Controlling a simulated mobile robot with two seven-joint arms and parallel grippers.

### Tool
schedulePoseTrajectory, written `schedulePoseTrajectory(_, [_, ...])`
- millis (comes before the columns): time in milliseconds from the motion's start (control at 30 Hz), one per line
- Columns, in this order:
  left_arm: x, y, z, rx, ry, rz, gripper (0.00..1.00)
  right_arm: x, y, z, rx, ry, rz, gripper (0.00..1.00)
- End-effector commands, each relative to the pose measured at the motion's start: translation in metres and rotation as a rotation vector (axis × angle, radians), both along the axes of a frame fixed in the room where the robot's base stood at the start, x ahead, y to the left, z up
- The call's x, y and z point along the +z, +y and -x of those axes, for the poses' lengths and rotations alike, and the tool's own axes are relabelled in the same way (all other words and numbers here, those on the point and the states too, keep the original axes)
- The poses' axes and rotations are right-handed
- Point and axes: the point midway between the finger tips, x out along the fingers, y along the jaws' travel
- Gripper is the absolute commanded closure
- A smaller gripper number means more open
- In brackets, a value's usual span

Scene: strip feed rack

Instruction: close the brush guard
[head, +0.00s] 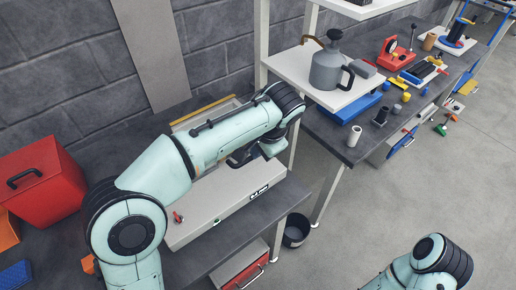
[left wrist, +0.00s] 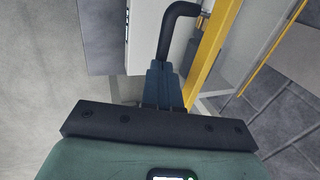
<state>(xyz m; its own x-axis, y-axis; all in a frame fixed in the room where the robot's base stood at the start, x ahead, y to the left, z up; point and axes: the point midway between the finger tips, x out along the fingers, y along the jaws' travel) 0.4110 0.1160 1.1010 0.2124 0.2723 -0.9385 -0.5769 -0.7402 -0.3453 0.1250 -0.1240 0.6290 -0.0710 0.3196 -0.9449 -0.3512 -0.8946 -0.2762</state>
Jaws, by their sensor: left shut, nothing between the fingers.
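The brush guard shows a yellow edge (head: 203,109) behind my left arm, over the pale grey machine. In the left wrist view its yellow bar (left wrist: 207,48) runs up beside a black bent handle (left wrist: 177,40). The guard looks raised; my arm hides much of it, so its exact angle cannot be told. My left gripper (head: 240,158) is partly hidden under my forearm, above the machine. In the left wrist view its fingers (left wrist: 162,82) are shut and empty. The handle's lower end appears right at the fingertips; whether they touch cannot be told. My right gripper is outside the views.
The pale machine body (head: 215,205) sits on a dark bench with a small red knob (head: 178,217) at its front. A red box (head: 40,180) stands at left. A shelf with a grey can (head: 330,70) stands close right. A dark bin (head: 297,230) is on the floor.

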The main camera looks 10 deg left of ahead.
Motion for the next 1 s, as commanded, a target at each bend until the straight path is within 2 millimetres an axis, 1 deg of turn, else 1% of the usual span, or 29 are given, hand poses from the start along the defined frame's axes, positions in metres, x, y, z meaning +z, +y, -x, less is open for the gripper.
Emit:
schedulePoseTrajectory(67, [-0.007, -0.001, 0.002, -0.001, -0.005, -0.012, 1.00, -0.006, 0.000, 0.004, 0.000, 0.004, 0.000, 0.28])
schedulePoseTrajectory(300, [-0.056, -0.006, 0.007, -0.003, -0.071, -0.102, 1.00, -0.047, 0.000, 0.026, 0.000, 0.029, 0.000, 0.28])
schedulePoseTrajectory(433, [-0.078, -0.007, 0.006, -0.001, -0.079, -0.107, 1.00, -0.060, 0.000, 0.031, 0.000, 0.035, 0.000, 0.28])
schedulePoseTrajectory(500, [-0.084, -0.007, 0.006, 0.000, -0.080, -0.106, 1.00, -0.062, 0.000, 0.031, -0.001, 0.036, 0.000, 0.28])
schedulePoseTrajectory(600, [-0.087, -0.007, 0.006, 0.000, -0.080, -0.106, 1.00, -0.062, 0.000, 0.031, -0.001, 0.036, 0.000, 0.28])
schedulePoseTrajectory(1000, [-0.087, -0.006, 0.005, 0.000, -0.074, -0.107, 1.00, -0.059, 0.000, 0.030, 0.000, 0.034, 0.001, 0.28])
